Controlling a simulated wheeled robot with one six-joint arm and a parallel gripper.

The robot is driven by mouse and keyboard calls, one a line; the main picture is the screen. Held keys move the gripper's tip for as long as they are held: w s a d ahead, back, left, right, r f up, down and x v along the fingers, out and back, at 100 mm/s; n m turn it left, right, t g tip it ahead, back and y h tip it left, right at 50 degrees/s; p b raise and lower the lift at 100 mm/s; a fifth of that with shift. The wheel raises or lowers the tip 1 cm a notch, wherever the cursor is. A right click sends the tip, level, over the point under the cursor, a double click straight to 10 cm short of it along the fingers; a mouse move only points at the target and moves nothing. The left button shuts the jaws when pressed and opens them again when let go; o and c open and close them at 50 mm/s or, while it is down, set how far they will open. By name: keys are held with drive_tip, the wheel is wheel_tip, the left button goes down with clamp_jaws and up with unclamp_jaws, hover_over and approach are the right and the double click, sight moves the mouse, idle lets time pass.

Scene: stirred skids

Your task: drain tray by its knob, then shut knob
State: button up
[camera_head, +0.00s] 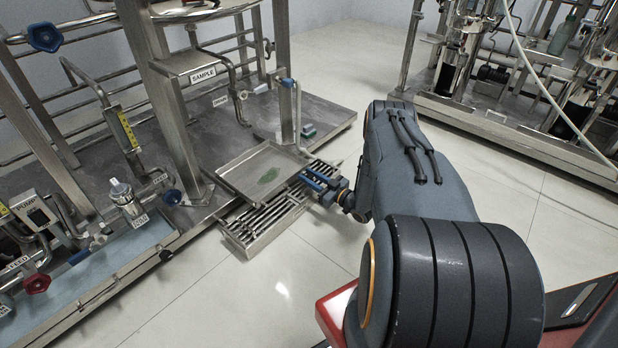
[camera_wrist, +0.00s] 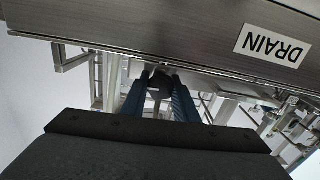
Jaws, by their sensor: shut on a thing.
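My gripper (camera_head: 318,181), with blue fingers, is at the tray's right front side. In the wrist view my gripper (camera_wrist: 160,98) is shut on a dark knob (camera_wrist: 160,83), just below a metal face in the picture. That face bears an upside-down DRAIN label (camera_wrist: 272,46). The knob is hidden in the head view. The knob's turn position and any flow from it cannot be told.
A slotted metal grate (camera_head: 250,240) lies under and in front of the tray. The SAMPLE stand (camera_head: 170,110) rises behind, with a bent pipe (camera_head: 239,100). A blue trough (camera_head: 100,265) is at left. Another skid (camera_head: 510,120) stands at right. The floor (camera_head: 290,290) in front is clear.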

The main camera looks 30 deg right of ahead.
drive_tip(key=shift+m, duration=0.6)
drive_tip(key=o, duration=1.1)
drive_tip(key=p+v, duration=0.3)
drive_tip(key=v, duration=0.4)
drive_tip(key=shift+s+r, duration=0.1)
drive_tip(key=shift+s, duration=0.3)
